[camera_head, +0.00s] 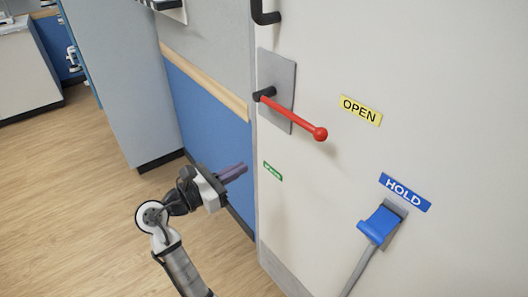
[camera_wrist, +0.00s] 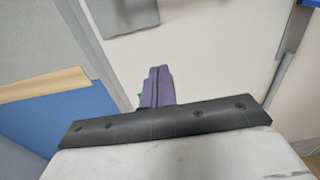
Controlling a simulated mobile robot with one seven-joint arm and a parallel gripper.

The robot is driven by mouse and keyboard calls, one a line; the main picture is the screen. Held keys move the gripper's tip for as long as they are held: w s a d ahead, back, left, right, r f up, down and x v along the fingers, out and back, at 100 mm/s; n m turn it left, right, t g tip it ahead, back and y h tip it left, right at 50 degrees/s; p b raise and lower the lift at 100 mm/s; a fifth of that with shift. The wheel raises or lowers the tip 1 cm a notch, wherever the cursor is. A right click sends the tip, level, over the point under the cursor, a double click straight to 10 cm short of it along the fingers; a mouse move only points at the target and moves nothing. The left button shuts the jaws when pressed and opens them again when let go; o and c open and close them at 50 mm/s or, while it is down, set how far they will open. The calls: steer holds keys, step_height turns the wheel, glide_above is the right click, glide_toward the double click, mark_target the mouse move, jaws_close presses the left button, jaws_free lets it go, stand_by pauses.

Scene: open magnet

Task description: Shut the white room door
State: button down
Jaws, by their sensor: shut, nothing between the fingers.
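The white room door (camera_head: 335,195) fills the right half of the head view and also shows in the wrist view (camera_wrist: 195,45). It bears a red lever with a ball end (camera_head: 295,115) on a grey plate, and a black handle (camera_head: 263,14) above. A blue hold lever (camera_head: 379,224) with a grey rod sits at the lower right. My gripper (camera_head: 234,173) is shut and empty, left of the door's edge and below the red lever; its fingers (camera_wrist: 157,88) point toward the door. I cannot tell whether they touch it, or how far the door stands open.
A yellow OPEN sign (camera_head: 361,110), a blue HOLD sign (camera_head: 405,192) and a small green label (camera_head: 273,171) are on the door. A blue and grey wall with a wooden rail (camera_head: 205,84) stands left of it. Wood floor (camera_head: 75,195) is clear at left, before a white cabinet (camera_head: 25,70).

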mark_target(288, 141)
steer(key=p+x, duration=0.2)
steer(key=x, duration=1.1)
steer(key=shift+w+d+p, duration=0.2)
steer(key=shift+w+p, duration=0.05)
steer(key=shift+p, duration=0.1)
steer(key=shift+w+d+r+p, duration=0.1)
steer(key=shift+p, duration=0.2)
steer(key=shift+w+d+r+p, duration=0.2)
steer(key=shift+d+p, duration=0.1)
steer(key=shift+p, duration=0.5)
steer(key=shift+w+d+f, duration=0.1)
steer(key=shift+f, duration=0.05)
steer(key=shift+d, duration=0.1)
steer(key=shift+p, duration=0.35)
